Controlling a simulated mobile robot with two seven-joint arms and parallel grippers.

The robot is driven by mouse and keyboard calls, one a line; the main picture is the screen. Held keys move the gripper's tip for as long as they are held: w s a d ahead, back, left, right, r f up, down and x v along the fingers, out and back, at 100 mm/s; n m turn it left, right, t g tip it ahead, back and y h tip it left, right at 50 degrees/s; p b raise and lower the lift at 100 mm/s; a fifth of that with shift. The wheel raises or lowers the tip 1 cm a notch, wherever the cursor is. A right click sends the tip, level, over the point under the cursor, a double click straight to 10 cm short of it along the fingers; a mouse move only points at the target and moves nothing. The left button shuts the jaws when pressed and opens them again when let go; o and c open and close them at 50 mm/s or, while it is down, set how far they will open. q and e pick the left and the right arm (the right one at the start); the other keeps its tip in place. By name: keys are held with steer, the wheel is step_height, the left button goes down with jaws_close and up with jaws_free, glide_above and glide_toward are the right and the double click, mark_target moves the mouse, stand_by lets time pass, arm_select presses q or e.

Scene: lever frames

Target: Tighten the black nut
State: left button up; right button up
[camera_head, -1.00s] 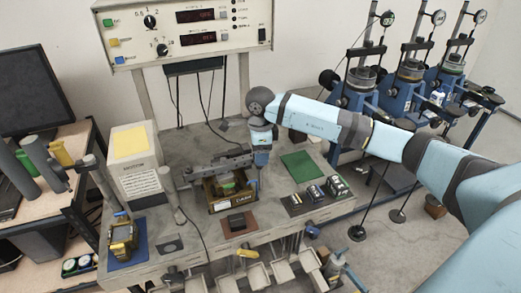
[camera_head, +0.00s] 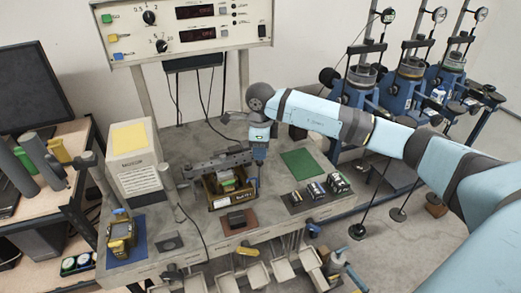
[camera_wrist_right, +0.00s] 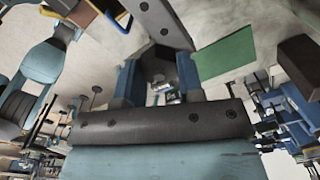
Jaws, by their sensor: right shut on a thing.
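My right gripper (camera_head: 257,158) points down at the right end of a grey metal bar (camera_head: 222,162) on the bench. In the right wrist view its two blue fingers (camera_wrist_right: 158,75) are shut on a dark, angular piece (camera_wrist_right: 155,68) between them, which looks like the black nut. The fingers hide much of it. In that view the grey bar (camera_wrist_right: 160,18) with holes runs away from the nut. In the head view the nut is hidden behind the fingers. My left gripper is not in view.
A green mat (camera_head: 300,163) lies right of the gripper. Several small cans (camera_head: 317,191) stand on a dark mat. A white box (camera_head: 135,165) stands at left. A control panel (camera_head: 185,30) rises behind.

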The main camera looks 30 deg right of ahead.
steer(key=m+b, duration=0.1)
steer(key=m, duration=0.1)
steer(key=shift+f+m, duration=0.1)
steer(key=shift+m, duration=0.3)
steer(key=m+b, duration=0.1)
steer(key=m, duration=0.4)
steer(key=shift+b, duration=0.4)
steer(key=m, duration=0.4)
steer(key=shift+a+m+b, duration=0.1)
steer(key=shift+m+b, duration=0.25)
steer(key=shift+m, duration=1.65)
steer(key=o, duration=0.9)
steer(key=shift+o, duration=0.2)
step_height(320, 180, up, 14)
steer(key=b, duration=0.2)
